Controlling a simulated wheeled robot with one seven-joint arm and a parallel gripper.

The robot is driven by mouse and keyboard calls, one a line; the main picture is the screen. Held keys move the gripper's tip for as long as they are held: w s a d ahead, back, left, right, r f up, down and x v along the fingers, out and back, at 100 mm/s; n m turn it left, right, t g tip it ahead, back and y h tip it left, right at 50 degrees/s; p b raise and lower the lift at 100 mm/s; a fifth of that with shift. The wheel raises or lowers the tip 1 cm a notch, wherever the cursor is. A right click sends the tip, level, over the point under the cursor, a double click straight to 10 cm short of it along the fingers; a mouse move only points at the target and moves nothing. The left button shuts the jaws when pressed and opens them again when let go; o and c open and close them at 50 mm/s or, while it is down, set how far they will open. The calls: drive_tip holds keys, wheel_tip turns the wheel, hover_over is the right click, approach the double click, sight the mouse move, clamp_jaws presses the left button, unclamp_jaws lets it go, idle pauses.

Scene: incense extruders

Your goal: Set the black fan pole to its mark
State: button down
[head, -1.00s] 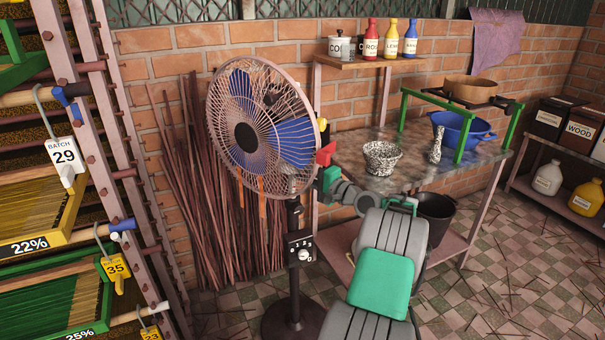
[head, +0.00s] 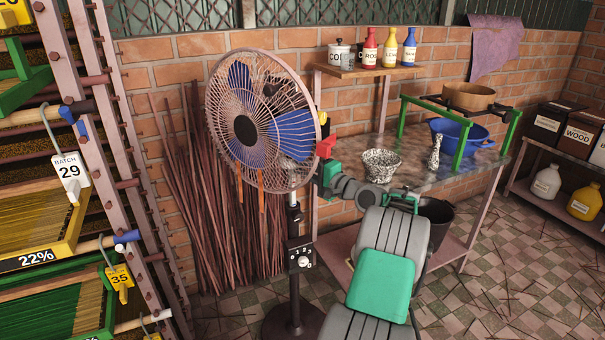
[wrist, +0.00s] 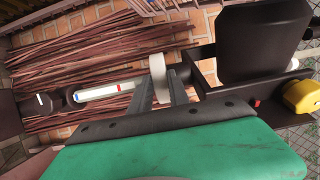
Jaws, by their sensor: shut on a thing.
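The pedestal fan (head: 262,122) stands upright in front of the brick wall. Its black fan pole (head: 294,207) rises from a round base, and a pale section shows above the control box (head: 299,252). In the wrist view the pole lies sideways, with a pale stretch (wrist: 100,91) bearing red and blue marks beside the black part. A white ring (wrist: 158,76) sits around the pole. My gripper (wrist: 160,90) is shut on the black fan pole at or beside this ring; the exact contact is partly hidden. In the head view my gripper (head: 318,180) is below the fan head.
A drying rack (head: 95,150) with tagged trays stands close on the left. Thin sticks (head: 225,215) lean on the wall behind the fan. A metal workbench (head: 455,180) with bowls and a green stand is at the right.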

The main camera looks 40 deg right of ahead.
drive_tip(key=shift+f, duration=0.2)
drive_tip(key=c, duration=1.2)
unclamp_jaws()
drive_tip(key=shift+c, duration=0.2)
drive_tip(key=s, duration=0.7)
drive_tip(key=shift+s+d, duration=0.4)
